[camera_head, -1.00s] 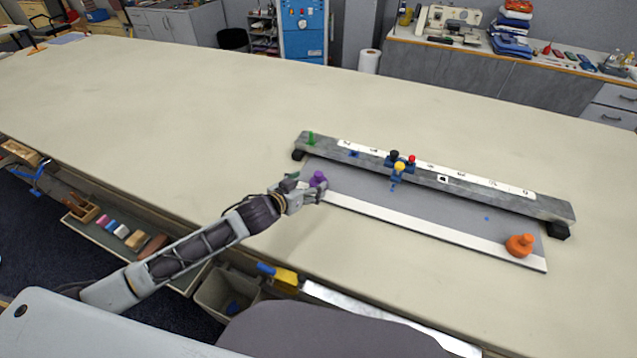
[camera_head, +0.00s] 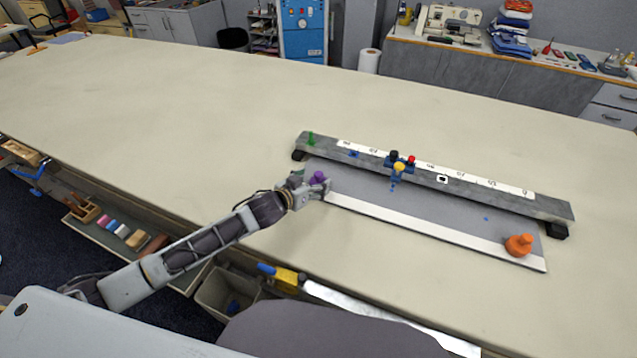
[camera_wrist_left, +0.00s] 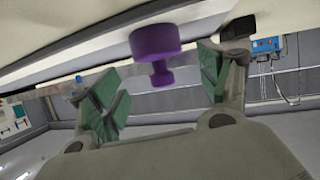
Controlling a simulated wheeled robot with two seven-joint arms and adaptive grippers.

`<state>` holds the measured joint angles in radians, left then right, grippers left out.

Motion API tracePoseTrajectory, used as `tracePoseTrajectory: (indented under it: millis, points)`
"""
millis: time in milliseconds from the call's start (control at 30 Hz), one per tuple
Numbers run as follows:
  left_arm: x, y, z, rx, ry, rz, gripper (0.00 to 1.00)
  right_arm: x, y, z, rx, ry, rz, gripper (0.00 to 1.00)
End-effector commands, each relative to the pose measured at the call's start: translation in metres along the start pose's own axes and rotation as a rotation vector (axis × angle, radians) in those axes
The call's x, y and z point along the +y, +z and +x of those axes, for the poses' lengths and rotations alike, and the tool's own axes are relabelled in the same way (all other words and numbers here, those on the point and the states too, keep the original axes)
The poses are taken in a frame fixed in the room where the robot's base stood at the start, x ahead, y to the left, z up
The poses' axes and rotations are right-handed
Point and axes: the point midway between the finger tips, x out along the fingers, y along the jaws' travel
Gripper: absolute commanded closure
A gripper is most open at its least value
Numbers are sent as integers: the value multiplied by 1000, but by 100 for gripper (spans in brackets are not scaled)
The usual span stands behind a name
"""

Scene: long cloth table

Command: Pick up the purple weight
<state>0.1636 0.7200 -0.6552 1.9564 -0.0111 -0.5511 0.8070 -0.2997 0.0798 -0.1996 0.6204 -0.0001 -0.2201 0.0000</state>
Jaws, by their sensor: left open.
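The purple weight (camera_head: 318,177) stands at the left end of the grey board (camera_head: 430,209) on the table. My left gripper (camera_head: 310,186) is right at it, with the near finger partly in front of the weight's lower part. In the left wrist view, the purple weight (camera_wrist_left: 156,52) has a wide round body and a narrow knob. Its knob lies between the two green-padded fingers of my left gripper (camera_wrist_left: 162,88), with space on both sides. The fingers are open and hold nothing. My right gripper is not in view.
A long grey bar (camera_head: 430,177) with a white number scale runs behind the board. It carries a green peg (camera_head: 310,139) and a yellow knob (camera_head: 399,168). An orange weight (camera_head: 519,245) stands at the board's right end. The table (camera_head: 190,110) is clear to the left.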

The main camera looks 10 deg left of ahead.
Motion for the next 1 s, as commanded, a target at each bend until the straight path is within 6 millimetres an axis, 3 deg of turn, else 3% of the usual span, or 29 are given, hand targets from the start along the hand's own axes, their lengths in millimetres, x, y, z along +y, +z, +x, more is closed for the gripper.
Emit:
tracePoseTrajectory:
  millis: [500, 1000]
  points:
    - [-2, 0, 37, 1, -1, 0, 23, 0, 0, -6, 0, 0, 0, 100]
    - [-2, 0, 39, 0, -1, 0, 23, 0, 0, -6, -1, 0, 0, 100]
